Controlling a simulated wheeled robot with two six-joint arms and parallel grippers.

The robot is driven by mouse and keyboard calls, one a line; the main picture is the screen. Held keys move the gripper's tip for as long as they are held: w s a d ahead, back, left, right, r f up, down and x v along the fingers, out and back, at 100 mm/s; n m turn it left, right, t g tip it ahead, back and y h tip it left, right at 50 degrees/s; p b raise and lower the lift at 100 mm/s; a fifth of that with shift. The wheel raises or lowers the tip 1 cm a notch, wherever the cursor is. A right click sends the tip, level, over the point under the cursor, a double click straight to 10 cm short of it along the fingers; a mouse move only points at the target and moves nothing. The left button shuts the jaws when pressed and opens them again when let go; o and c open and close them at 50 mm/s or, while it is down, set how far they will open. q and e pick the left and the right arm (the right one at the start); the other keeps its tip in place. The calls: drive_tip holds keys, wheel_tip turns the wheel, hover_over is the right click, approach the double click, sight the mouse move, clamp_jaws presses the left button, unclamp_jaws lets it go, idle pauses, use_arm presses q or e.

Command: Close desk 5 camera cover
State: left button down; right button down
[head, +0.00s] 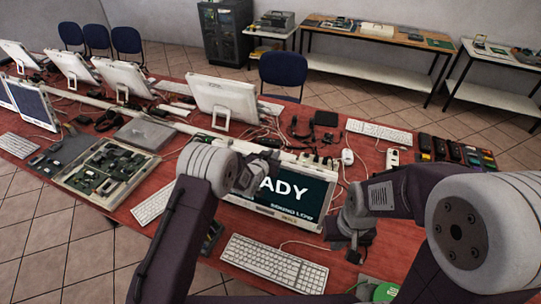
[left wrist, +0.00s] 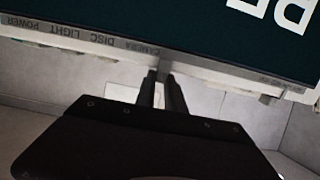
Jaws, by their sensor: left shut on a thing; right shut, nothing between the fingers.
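The desk monitor (head: 300,195) shows large white letters ending in "ADY" on a dark screen; my left arm hides part of it. In the left wrist view, its grey bezel (left wrist: 75,38) carries upside-down labels POWER, LIGHT, DISC and CAMERA. My left gripper (left wrist: 163,76) is shut at the bezel edge, just beside the CAMERA label. The small camera cover between its fingertips is hidden by them. In the head view, the left gripper (head: 268,162) is at the monitor's top edge. My right gripper (head: 352,252) is shut and empty, above the desk to the right of the monitor.
A white keyboard (head: 275,264) lies in front of the monitor. An open case of circuit boards (head: 108,168) is to the left. Cables, a white mouse (head: 347,157) and another keyboard (head: 379,131) lie behind and to the right. A green object (head: 378,290) is at the front edge.

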use_arm(q)
drive_tip(key=c, duration=1.5)
unclamp_jaws()
drive_tip(key=shift+d, duration=0.1)
drive_tip(key=shift+o, duration=0.5)
drive_tip(key=shift+s+d, duration=0.1)
drive_tip(key=shift+d, duration=0.1)
drive_tip(key=shift+s+a, duration=0.15)
drive_tip(key=shift+a, duration=0.05)
drive_tip(key=b+v, duration=0.3)
drive_tip(key=v, duration=0.5)
drive_tip(key=shift+s+r, duration=0.25)
drive_tip(key=shift+s, duration=0.05)
drive_tip(key=shift+a, duration=0.15)
